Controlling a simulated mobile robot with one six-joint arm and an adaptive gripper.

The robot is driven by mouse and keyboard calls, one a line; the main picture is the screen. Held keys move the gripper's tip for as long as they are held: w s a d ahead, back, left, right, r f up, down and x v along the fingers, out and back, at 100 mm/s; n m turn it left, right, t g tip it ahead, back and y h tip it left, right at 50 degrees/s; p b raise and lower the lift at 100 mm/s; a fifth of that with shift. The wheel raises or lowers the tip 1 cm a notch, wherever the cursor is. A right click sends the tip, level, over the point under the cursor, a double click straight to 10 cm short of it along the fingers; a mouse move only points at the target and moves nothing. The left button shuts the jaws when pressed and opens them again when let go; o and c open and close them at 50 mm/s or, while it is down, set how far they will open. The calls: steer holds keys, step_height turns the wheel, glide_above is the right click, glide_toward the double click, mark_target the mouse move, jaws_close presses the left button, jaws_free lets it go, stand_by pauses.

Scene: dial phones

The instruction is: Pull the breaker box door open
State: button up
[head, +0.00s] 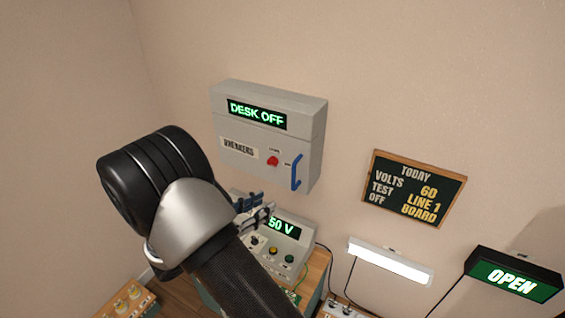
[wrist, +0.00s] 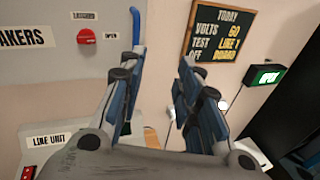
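The grey breaker box (head: 318,130) hangs on the wall with its door (head: 235,170) shut, and the door also shows in the wrist view (wrist: 40,75). A blue upright handle (head: 296,171) is at the door's right edge. In the wrist view the handle (wrist: 135,25) stands just past the tip of my left-hand finger, which hides its lower part. A red knob (head: 272,160) sits left of the handle. My gripper (head: 256,210) is below the box in the head view. In the wrist view my gripper (wrist: 163,66) is open, with nothing between its fingers.
A grey instrument (head: 297,240) reading "50 V" stands on a wooden bench below the box. A chalkboard (head: 415,188), a white lamp (head: 390,262) and a green OPEN sign (head: 513,278) are to the right. The wall around the box is clear.

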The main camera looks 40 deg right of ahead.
mark_target(293, 187)
steer(key=w+d+b, duration=0.1)
steer(key=w+d, duration=0.1)
steer(key=d, duration=0.3)
steer(key=w+d+f+n+t+b, duration=0.1)
steer(key=w+d, duration=0.1)
steer(key=d, duration=0.4)
steer(key=w+d+f+n+t+b, duration=0.1)
steer(key=w+d, duration=0.1)
steer(key=d, duration=0.3)
steer(key=shift+d+f+h, duration=0.2)
steer(key=shift+d+h, duration=0.1)
steer(key=shift+d, duration=0.05)
steer(key=shift+c, duration=0.3)
jaws_close()
